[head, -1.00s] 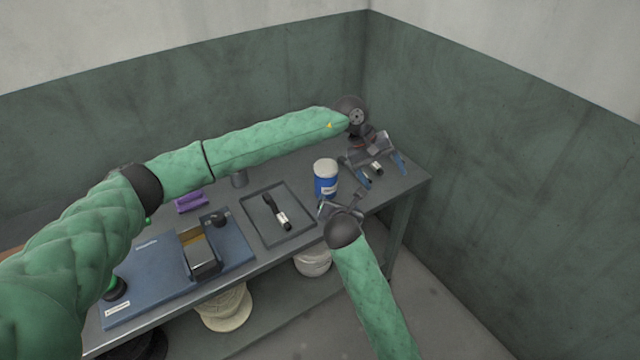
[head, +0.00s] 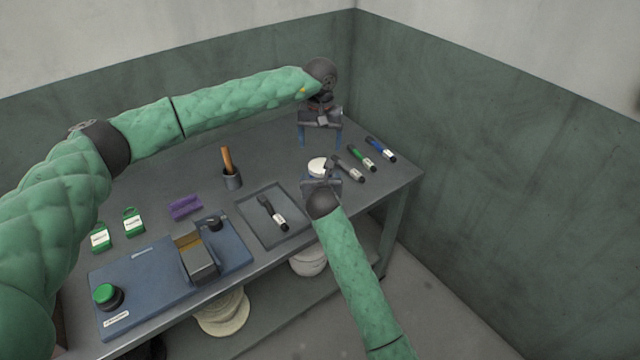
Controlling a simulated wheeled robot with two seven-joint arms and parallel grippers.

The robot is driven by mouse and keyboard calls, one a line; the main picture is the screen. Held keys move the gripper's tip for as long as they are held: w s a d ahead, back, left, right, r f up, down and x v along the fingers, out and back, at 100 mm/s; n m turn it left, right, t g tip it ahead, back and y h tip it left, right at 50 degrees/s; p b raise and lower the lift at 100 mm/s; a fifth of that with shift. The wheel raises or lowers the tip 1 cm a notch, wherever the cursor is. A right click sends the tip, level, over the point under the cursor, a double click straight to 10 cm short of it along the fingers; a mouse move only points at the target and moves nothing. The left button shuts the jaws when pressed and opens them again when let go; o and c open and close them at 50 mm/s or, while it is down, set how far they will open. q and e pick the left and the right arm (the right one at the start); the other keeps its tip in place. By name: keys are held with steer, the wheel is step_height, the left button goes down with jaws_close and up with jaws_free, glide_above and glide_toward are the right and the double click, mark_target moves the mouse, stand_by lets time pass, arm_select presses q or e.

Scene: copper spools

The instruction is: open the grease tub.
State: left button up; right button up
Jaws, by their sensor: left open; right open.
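The grease tub, a blue tub with a white lid (head: 317,166), stands upright on the right part of the bench; the lid is on. My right gripper (head: 321,180) is open at the near side of the tub and hides most of its blue body. I cannot tell whether its fingers touch the tub. My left gripper (head: 320,140) is open and empty, above and behind the tub, its blue-tipped fingers pointing down and spread apart.
Dark (head: 348,168), green (head: 361,158) and blue (head: 381,149) handled tools lie right of the tub. A shallow tray (head: 246,211) holds another. Bare bench lies behind the tray.

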mark_target(320, 165)
steer(key=shift+x, duration=0.95)
jaws_close()
arm_select(q)
steer(key=m, duration=0.4)
steer(key=shift+d, duration=0.1)
steer(key=shift+m, duration=0.3)
steer(key=shift+f, duration=4.05)
steer(key=shift+c, duration=0.2)
